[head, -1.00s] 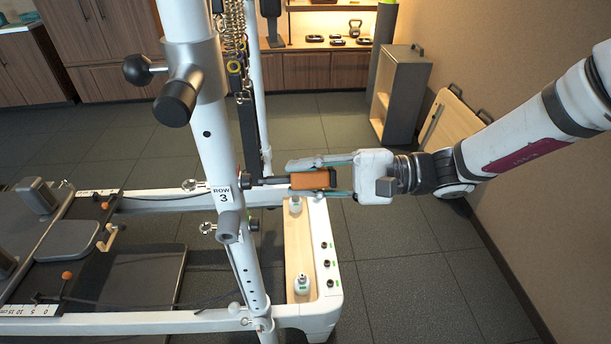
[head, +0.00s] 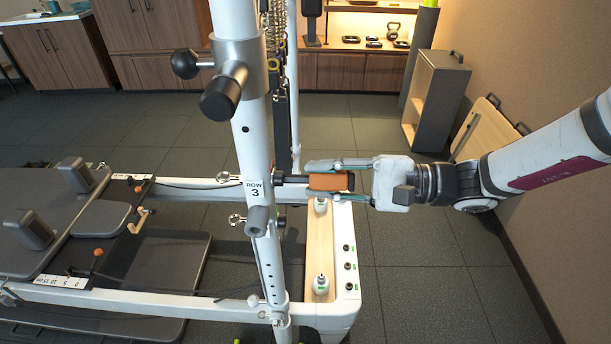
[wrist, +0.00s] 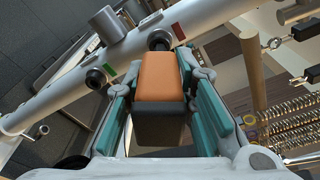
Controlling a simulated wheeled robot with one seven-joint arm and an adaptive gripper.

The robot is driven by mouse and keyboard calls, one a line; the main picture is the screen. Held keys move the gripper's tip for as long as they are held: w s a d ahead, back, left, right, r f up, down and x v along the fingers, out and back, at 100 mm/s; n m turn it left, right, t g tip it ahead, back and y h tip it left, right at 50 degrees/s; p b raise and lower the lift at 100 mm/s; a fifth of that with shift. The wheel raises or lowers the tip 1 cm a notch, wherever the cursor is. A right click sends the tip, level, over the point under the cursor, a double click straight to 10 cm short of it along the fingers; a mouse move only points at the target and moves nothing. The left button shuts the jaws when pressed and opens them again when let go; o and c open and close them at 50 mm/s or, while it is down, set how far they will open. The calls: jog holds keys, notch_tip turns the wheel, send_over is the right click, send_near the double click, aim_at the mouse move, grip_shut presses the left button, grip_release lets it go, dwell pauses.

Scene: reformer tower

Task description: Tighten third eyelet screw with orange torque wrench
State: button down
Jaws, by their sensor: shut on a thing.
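My gripper (head: 335,182) is shut on the orange torque wrench (head: 328,182), with one teal-padded finger on each side of its orange handle. In the wrist view the orange handle (wrist: 160,77) sits between the fingers. Its dark head end is at the post by a round black fitting (wrist: 158,40). I cannot tell whether the tool is seated on a screw, as the contact is hidden.
Two white fittings stand on the wooden end panel (head: 319,245). Springs (head: 274,40) hang behind the post. The carriage (head: 60,215) lies to the left. Floor right of the frame is clear.

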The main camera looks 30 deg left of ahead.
jog(key=shift+r+m+g+p, duration=0.1)
jog(key=shift+m+g+p, duration=0.2)
jog(key=shift+m+p, duration=1.2)
dwell(0.6)
jog(key=shift+m+h+p, duration=0.4)
jog(key=shift+m+p, duration=0.2)
jog(key=shift+m, duration=0.3)
jog(key=shift+m+p, duration=0.35)
jog(key=shift+m, duration=0.55)
jog(key=shift+m+p, duration=0.55)
jog(key=shift+m, duration=0.55)
